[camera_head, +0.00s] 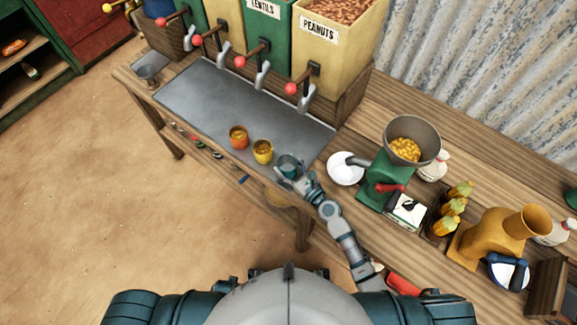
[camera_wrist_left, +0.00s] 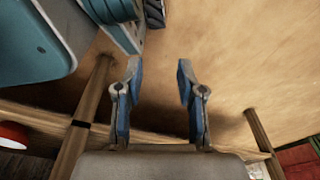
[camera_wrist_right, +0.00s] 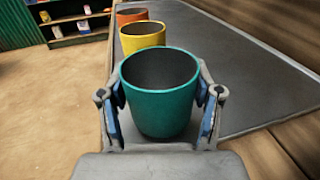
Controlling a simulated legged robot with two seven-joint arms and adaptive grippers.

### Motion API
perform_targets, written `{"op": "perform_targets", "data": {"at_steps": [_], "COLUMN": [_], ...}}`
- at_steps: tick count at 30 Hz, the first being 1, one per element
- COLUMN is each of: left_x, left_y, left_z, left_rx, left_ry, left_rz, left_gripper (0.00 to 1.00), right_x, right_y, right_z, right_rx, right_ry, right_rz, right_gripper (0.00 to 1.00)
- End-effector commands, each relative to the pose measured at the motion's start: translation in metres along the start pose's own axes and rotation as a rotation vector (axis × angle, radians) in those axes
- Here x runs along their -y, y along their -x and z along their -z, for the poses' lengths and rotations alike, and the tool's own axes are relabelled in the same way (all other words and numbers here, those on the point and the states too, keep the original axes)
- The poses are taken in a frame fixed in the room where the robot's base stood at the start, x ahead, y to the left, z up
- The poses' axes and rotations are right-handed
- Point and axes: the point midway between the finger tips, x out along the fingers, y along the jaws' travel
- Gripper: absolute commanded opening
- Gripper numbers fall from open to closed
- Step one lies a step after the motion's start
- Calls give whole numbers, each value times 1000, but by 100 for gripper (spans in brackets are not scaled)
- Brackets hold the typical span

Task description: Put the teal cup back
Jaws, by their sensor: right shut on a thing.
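The teal cup (camera_wrist_right: 160,100) is upright between the fingers of my right gripper (camera_wrist_right: 160,112), which is shut on it. The inside I can see looks empty. In the head view the teal cup (camera_head: 288,165) is at the near right part of the grey metal mat (camera_head: 215,100), with my right gripper (camera_head: 293,176) at its near side. Whether its base touches the mat is hidden. My left gripper (camera_wrist_left: 158,95) is open and empty, above the floor.
Dispensers with red-knobbed levers, including the peanuts bin (camera_head: 335,35), stand behind the mat. A white plate (camera_head: 345,168) and a green grinder (camera_head: 385,180) are to the right of the cup. A metal cup (camera_head: 147,75) stands at the far left. The mat's middle is clear.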

Motion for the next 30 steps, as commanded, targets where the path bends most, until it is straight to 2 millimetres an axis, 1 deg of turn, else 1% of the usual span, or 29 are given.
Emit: {"op": "perform_targets", "data": {"at_steps": [3, 12, 15, 16, 17, 18, 19, 30], "left_x": [0, -5, -2, -2, -1, -1, -1, 0], "left_y": [4, 6, 6, 7, 7, 7, 7, 9], "left_z": [5, 7, 10, 11, 11, 11, 11, 11], "left_rx": [-1, 0, -3, -4, -4, -4, -3, -7], "left_ry": [0, 2, 1, 0, 0, 0, 0, -1], "left_rz": [3, 7, 4, 5, 5, 5, 5, 7], "left_gripper": [39, 39, 39, 39, 39, 39, 39, 39], "right_x": [2, 6, 6, 5, 4, 4, 3, 3], "right_y": [1, 5, 5, 4, 4, 3, 3, 2], "right_z": [2, 2, 4, 4, 4, 4, 4, 2], "right_rx": [2, 6, 5, 4, 4, 3, 3, 3], "right_ry": [-3, -7, -7, -6, -6, -4, -4, -3], "right_rz": [0, 1, 1, 1, 0, 1, 1, 0], "right_gripper": [26, 26, 26, 69, 77, 87, 90, 90]}}
